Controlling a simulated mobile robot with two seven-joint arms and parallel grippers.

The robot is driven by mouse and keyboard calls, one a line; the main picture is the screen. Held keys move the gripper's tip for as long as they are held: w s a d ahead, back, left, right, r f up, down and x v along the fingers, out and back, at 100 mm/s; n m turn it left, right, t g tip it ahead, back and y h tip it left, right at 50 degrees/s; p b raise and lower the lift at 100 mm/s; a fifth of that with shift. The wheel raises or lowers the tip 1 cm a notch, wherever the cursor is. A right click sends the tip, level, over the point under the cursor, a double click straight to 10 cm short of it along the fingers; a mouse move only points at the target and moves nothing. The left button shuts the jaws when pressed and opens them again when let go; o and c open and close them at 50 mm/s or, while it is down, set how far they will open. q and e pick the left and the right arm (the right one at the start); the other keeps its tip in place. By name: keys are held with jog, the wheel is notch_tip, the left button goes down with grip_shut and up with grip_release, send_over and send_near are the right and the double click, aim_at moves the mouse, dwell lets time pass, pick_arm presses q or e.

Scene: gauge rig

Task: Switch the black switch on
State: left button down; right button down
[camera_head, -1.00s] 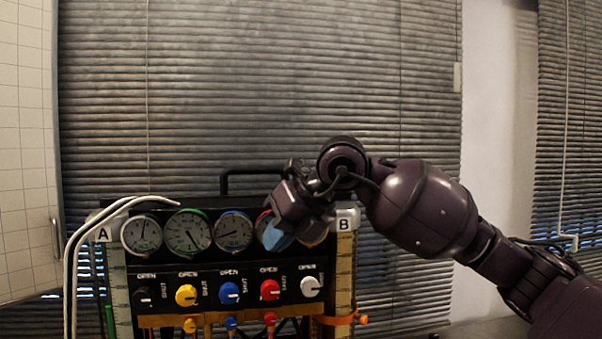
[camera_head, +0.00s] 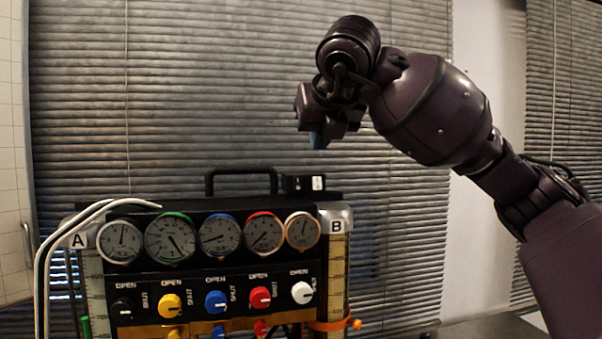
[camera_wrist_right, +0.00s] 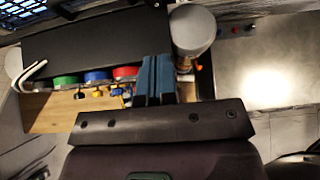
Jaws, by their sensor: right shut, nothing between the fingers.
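A black knob (camera_head: 122,308) is at the left end of the knob row on the gauge rig's dark front panel, with OPEN and SHUT lettering around it. A small black box (camera_head: 303,183) with a white patch sits on top of the rig at its right; I cannot tell whether it is a switch. My right gripper (camera_head: 318,142) hangs in the air above that box, its blue fingers pointing down. In the right wrist view its fingers (camera_wrist_right: 153,80) are together and empty, over the rig's right part. My left gripper is in neither view.
Several round gauges (camera_head: 170,238) line the panel above yellow, blue, red and white knobs. A black handle (camera_head: 240,180) rises from the rig's top. White hoses (camera_head: 75,230) run down the left side. Clear space lies right of the rig, before the blinds.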

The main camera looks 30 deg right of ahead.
jog(key=p, duration=0.2)
send_near(300, 179)
jog(key=f, duration=0.1)
jog(key=w+f, duration=0.1)
jog(key=f, duration=0.1)
jog(key=shift+w+d+f, duration=0.2)
jog(key=shift+w+f, duration=0.05)
jog(key=shift+f, duration=0.05)
jog(key=shift+w+d+f+p, duration=0.1)
jog(key=shift+w+d+p, duration=0.1)
jog(key=shift+w, duration=0.35)
jog(key=shift+w+d+f+p, duration=0.1)
jog(key=shift+w+p, duration=0.05)
jog(key=shift+w, duration=0.45)
jog(key=shift+w+d+f, duration=0.1)
jog(key=shift+w, duration=0.25)
jog(key=shift+w+d+f, duration=0.1)
jog(key=shift+w+f, duration=0.1)
jog(key=shift+w, duration=0.2)
